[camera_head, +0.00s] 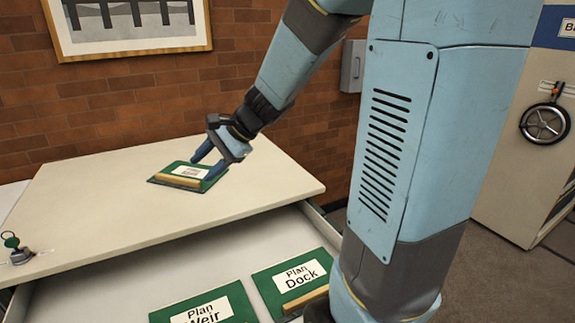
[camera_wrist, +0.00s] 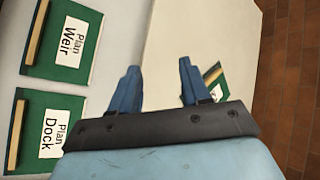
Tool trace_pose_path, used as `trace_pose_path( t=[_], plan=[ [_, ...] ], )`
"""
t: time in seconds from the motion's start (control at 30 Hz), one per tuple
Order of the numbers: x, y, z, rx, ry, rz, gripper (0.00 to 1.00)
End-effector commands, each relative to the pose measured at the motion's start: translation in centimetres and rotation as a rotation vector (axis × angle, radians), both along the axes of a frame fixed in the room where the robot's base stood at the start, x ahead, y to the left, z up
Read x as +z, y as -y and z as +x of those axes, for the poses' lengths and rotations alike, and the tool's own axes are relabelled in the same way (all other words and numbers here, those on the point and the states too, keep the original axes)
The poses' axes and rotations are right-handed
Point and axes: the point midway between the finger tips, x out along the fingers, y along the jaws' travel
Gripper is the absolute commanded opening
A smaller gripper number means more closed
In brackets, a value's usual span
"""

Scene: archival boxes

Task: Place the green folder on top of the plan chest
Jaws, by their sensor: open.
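A green folder (camera_head: 206,172) with a white label and a wooden strip lies flat on the pale top of the plan chest (camera_head: 110,212). My gripper (camera_head: 205,163) is over the folder's right part, its fingers apart and nothing seen between them. I cannot tell whether a finger touches the folder. In the wrist view my gripper (camera_wrist: 158,66) is open over the chest, and only a corner of the folder (camera_wrist: 213,77) shows beside the right finger. The rest of it is hidden.
The chest's drawer is open below the top. In it lie the green Plan Weir (camera_head: 205,309) and Plan Dock (camera_head: 290,278) folders. A key in a lock (camera_head: 20,254) stands at the chest's left edge. A brick wall (camera_head: 110,110) rises behind; a handwheel cabinet (camera_head: 520,180) is at right.

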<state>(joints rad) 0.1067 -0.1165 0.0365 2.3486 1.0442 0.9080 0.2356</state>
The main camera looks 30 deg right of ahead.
Motion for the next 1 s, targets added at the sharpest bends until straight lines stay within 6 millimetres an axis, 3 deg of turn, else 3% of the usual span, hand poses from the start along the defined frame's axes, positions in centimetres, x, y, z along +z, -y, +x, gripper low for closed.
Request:
trace_pose_path(
  t=[0.2,0.5,0.8,1.0],
  plan=[
    [1.6,1.3,-4.9,0.178,0.127,-0.206,0.47],
    [3.2,4.3,-10.8,0.399,0.286,-0.503,0.47],
    [4.6,8.2,-15.8,0.59,0.419,-0.814,0.47],
    [5.4,10.5,-17.9,0.674,0.474,-0.979,0.47]
  ],
)
